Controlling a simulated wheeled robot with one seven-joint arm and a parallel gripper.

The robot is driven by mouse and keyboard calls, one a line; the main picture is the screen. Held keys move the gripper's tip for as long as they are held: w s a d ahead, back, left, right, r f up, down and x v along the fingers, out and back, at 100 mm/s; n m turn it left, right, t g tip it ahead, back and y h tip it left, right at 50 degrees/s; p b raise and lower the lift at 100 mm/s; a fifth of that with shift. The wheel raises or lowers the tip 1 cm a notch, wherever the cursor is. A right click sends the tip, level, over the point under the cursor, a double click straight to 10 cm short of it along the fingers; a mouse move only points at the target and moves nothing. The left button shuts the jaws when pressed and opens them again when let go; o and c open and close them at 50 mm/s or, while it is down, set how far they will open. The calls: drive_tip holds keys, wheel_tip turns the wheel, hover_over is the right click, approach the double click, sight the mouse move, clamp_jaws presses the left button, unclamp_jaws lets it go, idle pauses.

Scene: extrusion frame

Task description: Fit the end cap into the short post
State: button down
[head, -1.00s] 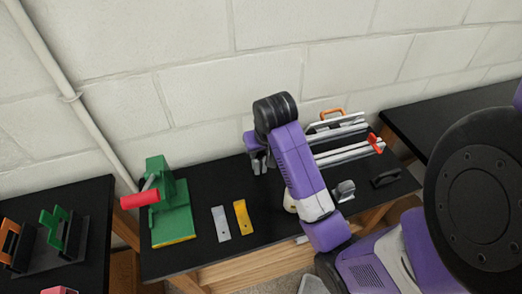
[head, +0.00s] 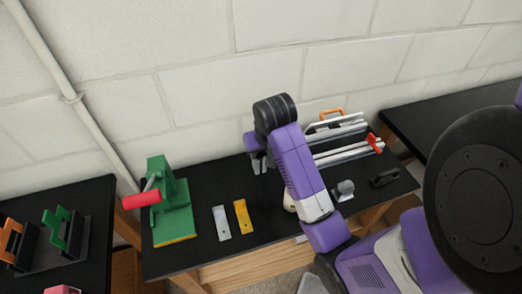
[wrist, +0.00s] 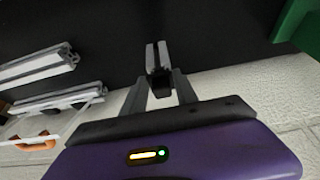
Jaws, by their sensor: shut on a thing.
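My gripper (wrist: 160,88) is shut on a small black end cap (wrist: 161,82), held between its two grey fingers. The short post (wrist: 157,54) is a pale grey grooved profile directly beyond the cap in the wrist view. The cap lines up with the post's near end; I cannot tell whether it touches or is seated in it. In the head view my gripper (head: 262,162) is low over the back middle of the black table, and my arm and fingers largely hide the cap and post there.
Long aluminium extrusions (head: 345,152) with a red piece (head: 375,143) and an orange handle (head: 331,113) lie to the right. A green press (head: 172,205) with a red handle stands left. Grey (head: 221,222) and yellow (head: 243,217) plates lie at the front. A wall (head: 220,80) is behind.

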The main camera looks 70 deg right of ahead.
drive_tip(key=shift+f, duration=0.65)
drive_tip(key=c, duration=0.9)
unclamp_jaws()
drive_tip(key=shift+o, duration=0.2)
drive_tip(key=shift+r, duration=0.1)
drive_tip(key=v, duration=0.7)
drive_tip(key=shift+s+r, duration=0.15)
drive_tip(key=shift+r, duration=0.1)
drive_tip(key=shift+a, duration=0.15)
